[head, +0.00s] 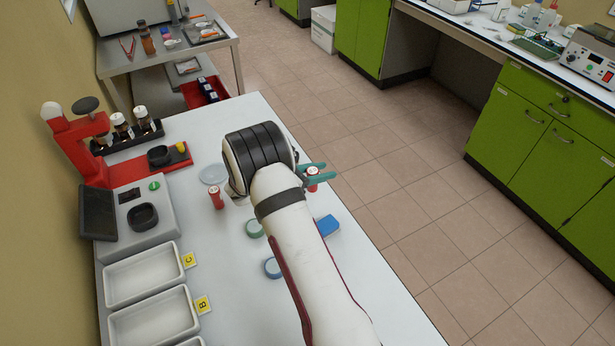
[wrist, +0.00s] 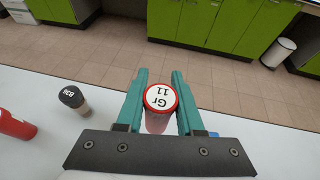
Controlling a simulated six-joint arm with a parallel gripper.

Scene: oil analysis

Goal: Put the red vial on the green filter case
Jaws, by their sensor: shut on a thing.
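My gripper (head: 316,172) has teal fingers and is shut on a red vial (head: 313,174). In the wrist view the vial's round white top (wrist: 161,97) has a red rim and the marking "Gr 11", and it sits between the fingers (wrist: 160,98). The vial is near the table's right edge in the head view; its height above the table is hard to tell. The green filter case (head: 254,229), a small round disc, lies on the white table left of my arm, partly hidden by it.
Another red vial (head: 216,199) stands left of my arm by a pale round dish (head: 213,174). A blue round case (head: 272,267) and a blue box (head: 328,225) lie near my forearm. A dark-capped vial (wrist: 72,98) shows in the wrist view. White trays (head: 145,274) line the left.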

